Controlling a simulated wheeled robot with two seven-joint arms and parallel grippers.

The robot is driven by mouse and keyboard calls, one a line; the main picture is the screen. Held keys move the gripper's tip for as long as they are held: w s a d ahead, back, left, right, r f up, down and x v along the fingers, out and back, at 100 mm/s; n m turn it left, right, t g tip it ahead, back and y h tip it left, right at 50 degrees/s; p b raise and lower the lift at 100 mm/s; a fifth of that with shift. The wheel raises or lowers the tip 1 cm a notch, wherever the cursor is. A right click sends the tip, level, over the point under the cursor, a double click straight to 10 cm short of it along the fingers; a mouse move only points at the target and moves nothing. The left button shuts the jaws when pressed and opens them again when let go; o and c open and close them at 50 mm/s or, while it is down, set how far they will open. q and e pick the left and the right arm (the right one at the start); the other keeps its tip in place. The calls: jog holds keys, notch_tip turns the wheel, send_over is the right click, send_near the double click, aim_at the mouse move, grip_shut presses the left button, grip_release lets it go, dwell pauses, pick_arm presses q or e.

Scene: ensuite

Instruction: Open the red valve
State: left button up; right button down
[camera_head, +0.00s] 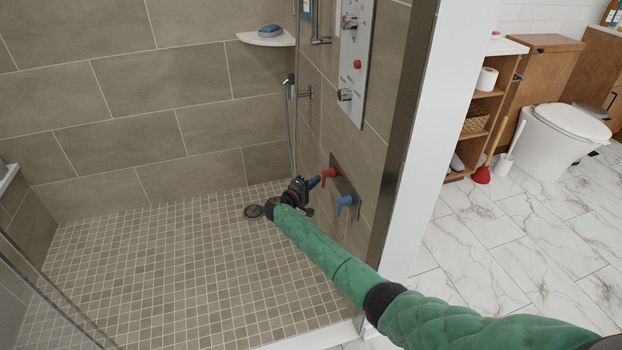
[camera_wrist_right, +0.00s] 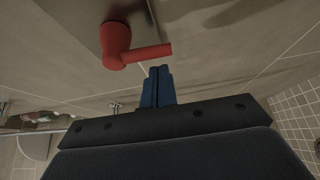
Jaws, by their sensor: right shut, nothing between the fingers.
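The red valve (camera_head: 329,172) is a lever handle on a metal plate (camera_head: 345,188) low on the right shower wall. It shows large in the right wrist view (camera_wrist_right: 118,48), its lever pointing right in that picture. My right gripper (camera_head: 314,182) is shut and empty, its blue fingertips beside the lever in the head view. In the right wrist view the closed fingertips (camera_wrist_right: 159,70) sit just below the lever's free end, with a small gap visible between them. A blue valve (camera_head: 346,202) is on the same plate, nearer the camera. My left gripper is not in view.
A control panel (camera_head: 354,62) and a shower hose (camera_head: 291,130) are on the walls above. The tiled shower floor (camera_head: 170,270) is clear apart from a round drain (camera_head: 253,211). A white wall end (camera_head: 432,130) separates the shower from the toilet (camera_head: 550,140).

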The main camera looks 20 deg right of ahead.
jog(key=shift+s+d, duration=0.1)
jog(key=shift+s, duration=0.4)
jog(key=shift+s+p, duration=0.15)
jog(key=shift+p, duration=0.4)
